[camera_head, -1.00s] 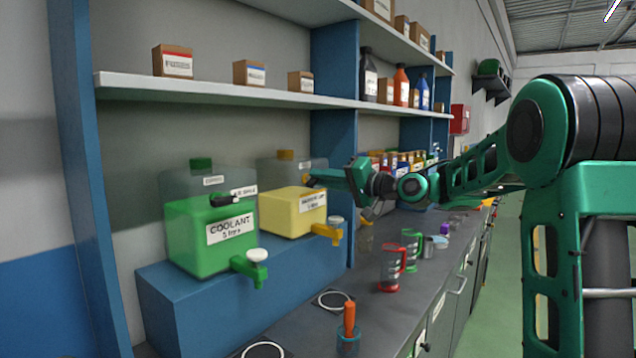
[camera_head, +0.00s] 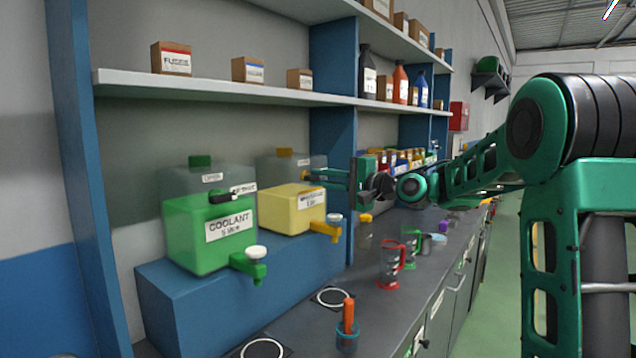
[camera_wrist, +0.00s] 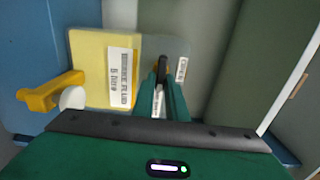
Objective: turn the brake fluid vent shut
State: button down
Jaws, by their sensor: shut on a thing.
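The brake fluid tank (camera_head: 292,208) is a box with yellow fluid below and a clear upper part, standing on a blue step. It also shows turned on its side in the wrist view (camera_wrist: 90,65). Its vent (camera_wrist: 163,68) is a small dark part at the clear upper section. My gripper (camera_head: 314,177) reaches the tank from the right; in the wrist view its two green fingers (camera_wrist: 163,84) are shut on the vent. The fingers hide part of the vent, and its exact angle is hard to tell.
A green coolant tank (camera_head: 212,230) with a black vent lever (camera_head: 234,194) stands to the left. A yellow tap (camera_head: 326,231) sticks out below the brake fluid tank. A shelf (camera_head: 250,92) runs above. Jugs, including a red one (camera_head: 390,265), stand on the counter.

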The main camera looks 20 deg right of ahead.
jog(key=shift+d+f, duration=0.15)
jog(key=shift+f, duration=0.2)
jog(key=c, duration=1.8)
grip_release()
jog(key=shift+r, duration=0.15)
jog(key=v, duration=1)
jog(key=shift+s+d, duration=0.15)
jog(key=shift+s, duration=0.1)
